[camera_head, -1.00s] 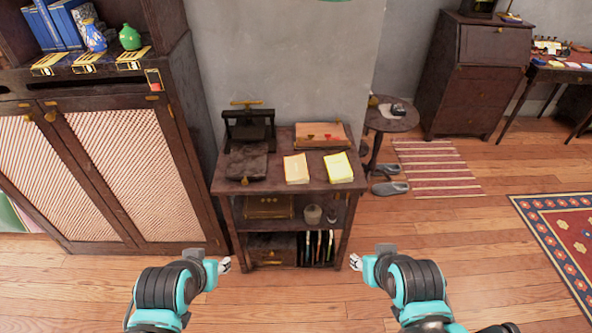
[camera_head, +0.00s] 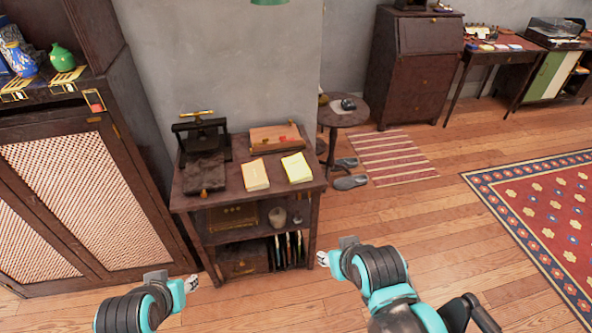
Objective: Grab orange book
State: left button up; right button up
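A pale orange-cream book (camera_head: 255,174) lies flat on the top of a small dark table (camera_head: 225,180). A yellow book (camera_head: 297,167) lies just right of it. Several thin books (camera_head: 287,249) stand upright on the lowest shelf; their colours are hard to tell. No strongly orange book shows clearly. My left gripper (camera_head: 194,283) is in front of the table's lower left, apart from the books. My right gripper (camera_head: 322,259) is in front of the table's lower right, also apart. Both look empty; their fingers are too small to judge.
A black press (camera_head: 201,135) and a flat wooden box (camera_head: 276,138) stand at the back of the table top. A tall cabinet (camera_head: 85,190) is close on the left. A round side table (camera_head: 344,110) and grey shoes (camera_head: 350,182) are at the right.

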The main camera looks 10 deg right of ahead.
aim_at(255, 178)
jog(key=i+l, duration=0.15)
jog(key=i, duration=0.85)
